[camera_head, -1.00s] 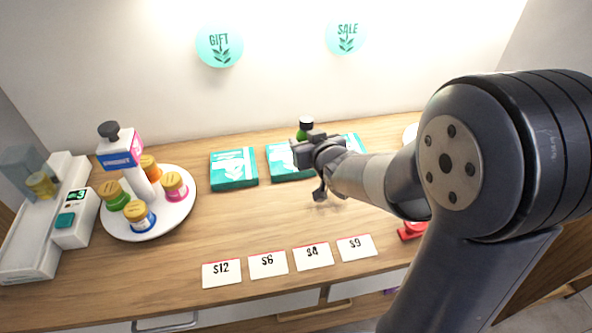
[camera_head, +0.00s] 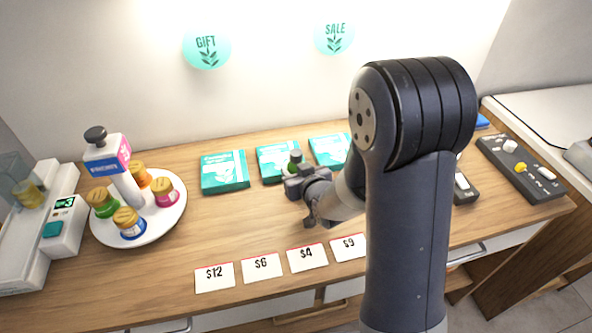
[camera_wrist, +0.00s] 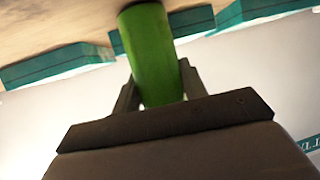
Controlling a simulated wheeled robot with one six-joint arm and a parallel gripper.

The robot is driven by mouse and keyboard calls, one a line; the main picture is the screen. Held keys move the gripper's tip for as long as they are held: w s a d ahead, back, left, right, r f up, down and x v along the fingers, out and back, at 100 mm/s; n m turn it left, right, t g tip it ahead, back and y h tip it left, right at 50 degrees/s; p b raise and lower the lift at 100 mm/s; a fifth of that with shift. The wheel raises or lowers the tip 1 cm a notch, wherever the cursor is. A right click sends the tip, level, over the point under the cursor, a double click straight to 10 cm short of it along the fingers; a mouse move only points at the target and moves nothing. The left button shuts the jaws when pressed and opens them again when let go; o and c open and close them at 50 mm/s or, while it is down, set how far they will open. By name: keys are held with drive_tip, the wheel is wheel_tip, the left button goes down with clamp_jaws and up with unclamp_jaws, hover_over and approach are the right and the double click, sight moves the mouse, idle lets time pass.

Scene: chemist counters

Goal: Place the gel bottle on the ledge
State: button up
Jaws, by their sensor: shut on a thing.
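A small green bottle with a dark cap (camera_head: 295,160), which I take to be the gel bottle, is held in my gripper (camera_head: 294,172), over the counter near the middle teal box. In the wrist view the green bottle (camera_wrist: 150,50) sits between the two fingers of my gripper (camera_wrist: 157,85), which is shut on it. The gripper hides part of the bottle in the head view. I cannot tell the gap between the bottle and the counter. I cannot make out which surface is the ledge.
Several price cards (camera_head: 261,267) line the wooden counter (camera_head: 200,232) front. Teal boxes (camera_head: 224,173) stand along the back. A grey panel (camera_head: 512,160) lies at right.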

drive_tip(key=shift+f, duration=0.15)
drive_tip(key=o, duration=1)
drive_tip(key=shift+o, duration=0.2)
